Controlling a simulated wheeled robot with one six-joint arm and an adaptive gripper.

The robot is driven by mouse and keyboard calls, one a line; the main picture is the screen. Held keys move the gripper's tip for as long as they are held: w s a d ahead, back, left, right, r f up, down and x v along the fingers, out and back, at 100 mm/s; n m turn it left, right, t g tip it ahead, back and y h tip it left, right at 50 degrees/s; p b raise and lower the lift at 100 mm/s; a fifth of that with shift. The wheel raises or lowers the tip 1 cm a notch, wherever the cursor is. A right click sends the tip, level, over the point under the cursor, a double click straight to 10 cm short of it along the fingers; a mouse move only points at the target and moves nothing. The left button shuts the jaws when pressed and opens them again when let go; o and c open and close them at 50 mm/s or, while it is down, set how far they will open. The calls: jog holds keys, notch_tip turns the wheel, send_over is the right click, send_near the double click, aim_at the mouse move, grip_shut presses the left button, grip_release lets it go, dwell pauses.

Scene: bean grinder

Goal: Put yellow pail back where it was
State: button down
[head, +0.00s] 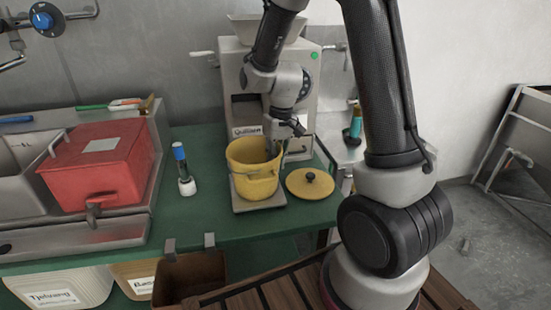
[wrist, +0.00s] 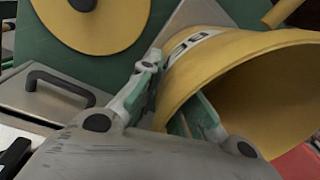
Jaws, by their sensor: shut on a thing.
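The yellow pail (head: 254,183) stands upright and open on a small grey scale plate (head: 263,205) on the green table. I cannot tell if it touches the plate. My gripper (head: 276,150) comes down from above at the pail's back right rim and is shut on its wall. In the wrist view the gripper (wrist: 175,105) has one finger outside the yellow pail (wrist: 250,65) and one inside it. A round yellow lid (head: 310,186) with a dark knob lies on the table just right of the pail, and the lid shows in the wrist view (wrist: 110,28).
A grey grinder (head: 243,75) stands behind the pail. A blue-capped bottle (head: 183,170) stands to its left. A red box (head: 100,165) sits at the sink on the left. A brown bin (head: 190,277) hangs at the table's front edge. Clear green tabletop lies between bottle and pail.

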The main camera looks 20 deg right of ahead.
jog(key=c, duration=1.6)
grip_release()
jog(key=shift+c, duration=0.2)
jog(key=r, duration=0.7)
jog(key=d+r, duration=0.1)
jog(key=r, duration=0.3)
jog(key=shift+w+d+r, duration=0.1)
jog(key=shift+r, duration=0.1)
jog(key=s+d+r+t, duration=0.1)
jog(key=s+d+r, duration=0.1)
jog(key=s, duration=0.5)
jog(key=s+d+r+m+t, duration=0.1)
jog(key=s+d+r+t, duration=0.1)
jog(key=s+r, duration=0.2)
jog(key=s+d+r+t+h, duration=0.1)
jog(key=s+d+r, duration=0.1)
jog(key=s, duration=0.8)
jog(key=shift+s+d+r+t, duration=0.15)
jog(key=shift+d+r+t, duration=0.15)
jog(key=shift+r, duration=0.5)
